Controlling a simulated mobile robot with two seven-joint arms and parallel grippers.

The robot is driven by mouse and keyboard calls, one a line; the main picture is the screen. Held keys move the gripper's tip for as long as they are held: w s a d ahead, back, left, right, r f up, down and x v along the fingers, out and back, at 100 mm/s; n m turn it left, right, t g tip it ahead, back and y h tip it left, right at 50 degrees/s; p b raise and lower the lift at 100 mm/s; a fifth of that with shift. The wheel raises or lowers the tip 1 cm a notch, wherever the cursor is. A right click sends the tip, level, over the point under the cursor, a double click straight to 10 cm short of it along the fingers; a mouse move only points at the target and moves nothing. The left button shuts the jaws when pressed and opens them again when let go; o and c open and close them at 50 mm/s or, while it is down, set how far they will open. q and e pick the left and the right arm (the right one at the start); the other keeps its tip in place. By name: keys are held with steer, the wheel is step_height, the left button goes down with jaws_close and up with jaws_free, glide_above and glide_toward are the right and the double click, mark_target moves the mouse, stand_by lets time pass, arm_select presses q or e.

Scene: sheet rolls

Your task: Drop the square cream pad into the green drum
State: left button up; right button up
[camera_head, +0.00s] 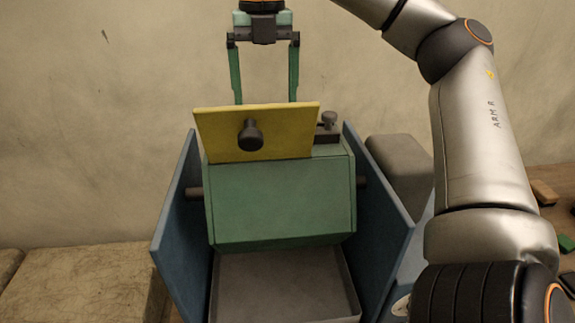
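The green drum (281,205) is a faceted body hung between two blue side walls. A yellow panel (290,117) with a dark knob (250,136) stands tilted up at its top front, hiding the opening. My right gripper (265,101) points down above and behind the yellow panel. Its two green fingers are wide apart, with nothing visible between them; the tips are hidden behind the panel. No square cream pad can be made out; the drum's inside is hidden. My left gripper is not in view.
A grey tray (284,290) lies under the drum between the blue walls (384,215). A small dark latch (328,125) sits on the drum's top right. A grey rounded block (399,170) stands to the right. Small tan (544,192) and green (566,243) pieces lie on a brown surface.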

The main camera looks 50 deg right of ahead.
steer(key=shift+o, duration=0.2)
steer(key=shift+r, duration=0.1)
step_height(320, 180, up, 7)
steer(key=shift+r, duration=0.2)
stand_by(0.4)
stand_by(0.5)
